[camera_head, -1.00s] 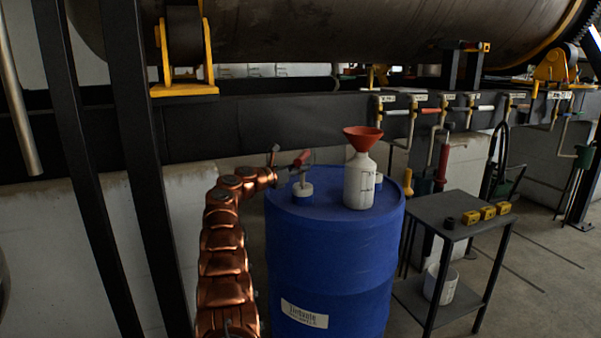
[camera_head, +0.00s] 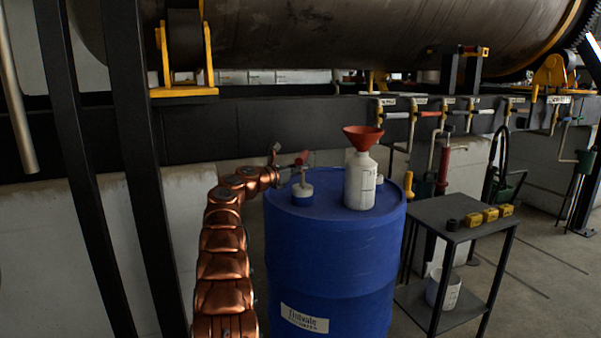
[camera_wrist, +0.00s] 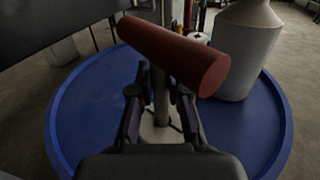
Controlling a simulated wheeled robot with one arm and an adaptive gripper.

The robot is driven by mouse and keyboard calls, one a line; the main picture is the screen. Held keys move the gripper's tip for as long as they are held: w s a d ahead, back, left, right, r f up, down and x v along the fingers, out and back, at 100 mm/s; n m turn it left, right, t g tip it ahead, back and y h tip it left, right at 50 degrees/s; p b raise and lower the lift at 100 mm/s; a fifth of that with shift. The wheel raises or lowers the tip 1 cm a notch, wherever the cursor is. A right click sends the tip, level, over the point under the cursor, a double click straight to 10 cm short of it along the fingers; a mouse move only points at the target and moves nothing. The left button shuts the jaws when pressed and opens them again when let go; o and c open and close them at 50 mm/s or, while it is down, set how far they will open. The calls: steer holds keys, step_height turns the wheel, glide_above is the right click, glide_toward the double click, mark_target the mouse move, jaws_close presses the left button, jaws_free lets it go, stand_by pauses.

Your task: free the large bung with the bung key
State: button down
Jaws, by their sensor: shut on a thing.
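The blue drum (camera_head: 330,255) stands upright, its lid also filling much of the wrist view (camera_wrist: 85,115). The large bung (camera_head: 302,193), pale on top with a blue lower band, is at the lid's left side. The bung key rises from it, with a grey shaft (camera_wrist: 160,85) and a red crossbar handle (camera_head: 302,159), which is large in the wrist view (camera_wrist: 175,55). My gripper (camera_head: 282,167) is shut on the key's shaft below the handle, fingers on both sides (camera_wrist: 160,115). The key's lower end and its seat in the bung are partly hidden.
A white bottle (camera_head: 360,182) with a red funnel (camera_head: 363,137) stands on the lid, right of the key. A smaller bung (camera_head: 379,179) is partly behind it. A dark side table (camera_head: 440,212) with yellow blocks (camera_head: 489,215) stands right of the drum. Dark posts (camera_head: 140,150) rise at left.

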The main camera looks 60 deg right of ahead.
steer(key=shift+f+n+t+b, duration=0.1)
steer(key=shift+n+t+b, duration=1.1)
steer(key=shift+b, duration=2.1)
steer(key=shift+r+p, duration=2.6)
steer(key=shift+p, duration=0.05)
